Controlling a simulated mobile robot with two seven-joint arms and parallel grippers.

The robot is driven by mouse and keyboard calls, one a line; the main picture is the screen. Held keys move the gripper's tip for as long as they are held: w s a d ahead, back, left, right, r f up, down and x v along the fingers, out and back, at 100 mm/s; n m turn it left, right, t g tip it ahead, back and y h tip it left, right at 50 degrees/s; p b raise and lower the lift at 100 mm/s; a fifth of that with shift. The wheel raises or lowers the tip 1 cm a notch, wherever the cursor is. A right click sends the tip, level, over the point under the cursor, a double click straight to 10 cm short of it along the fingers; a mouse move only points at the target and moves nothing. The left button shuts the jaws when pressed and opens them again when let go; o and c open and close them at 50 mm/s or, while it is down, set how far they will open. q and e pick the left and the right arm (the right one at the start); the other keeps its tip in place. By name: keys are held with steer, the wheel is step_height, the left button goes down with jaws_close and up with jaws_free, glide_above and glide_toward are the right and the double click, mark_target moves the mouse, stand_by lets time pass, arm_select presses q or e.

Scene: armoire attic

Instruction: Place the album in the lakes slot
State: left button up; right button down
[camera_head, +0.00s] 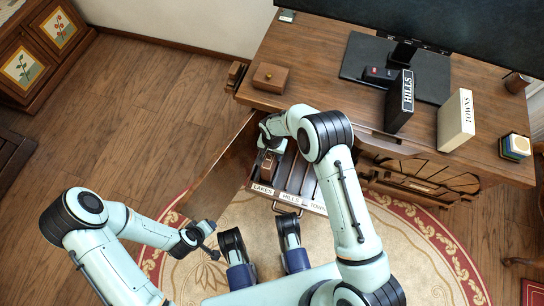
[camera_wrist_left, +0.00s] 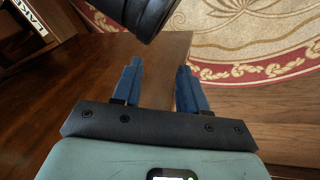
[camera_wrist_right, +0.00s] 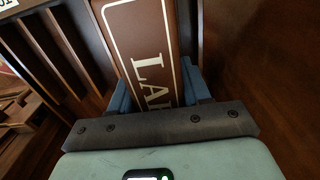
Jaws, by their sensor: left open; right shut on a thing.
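The brown album, lettered "LAK…" in the right wrist view (camera_wrist_right: 150,50), is in my right gripper (camera_wrist_right: 158,92), whose fingers are shut on its sides. In the head view the album (camera_head: 268,166) stands at the leftmost slot of the drawer rack (camera_head: 290,206), behind the LAKES label (camera_head: 262,189). The right gripper (camera_head: 271,145) is over its far end. Dividers show beside the album; its bottom is hidden, so I cannot tell how deep it sits. My left gripper (camera_wrist_left: 157,95) is open and empty, left of the rack near the rug.
On the desk stand a black HILLS album (camera_head: 400,102), a cream TOWNS album (camera_head: 456,120), a small wooden box (camera_head: 270,78), a monitor and coasters (camera_head: 515,146). HILLS and TOWNS slots lie right of the album. An open wooden panel (camera_head: 222,178) is left of the rack.

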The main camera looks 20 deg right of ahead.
step_height(320, 180, down, 3)
steer(key=shift+r+b, duration=0.15)
steer(key=shift+b, duration=0.2)
arm_select(q)
steer(key=shift+s+a+f, duration=0.2)
steer(key=shift+s+f, duration=0.4)
steer(key=shift+f, duration=0.15)
arm_select(e)
steer(key=shift+f, duration=0.2)
arm_select(q)
steer(key=shift+s+f, duration=0.1)
steer(key=shift+f, duration=0.05)
arm_select(e)
steer(key=shift+f, duration=0.1)
steer(key=c, duration=0.5)
jaws_free()
arm_select(q)
steer(key=shift+s, duration=0.1)
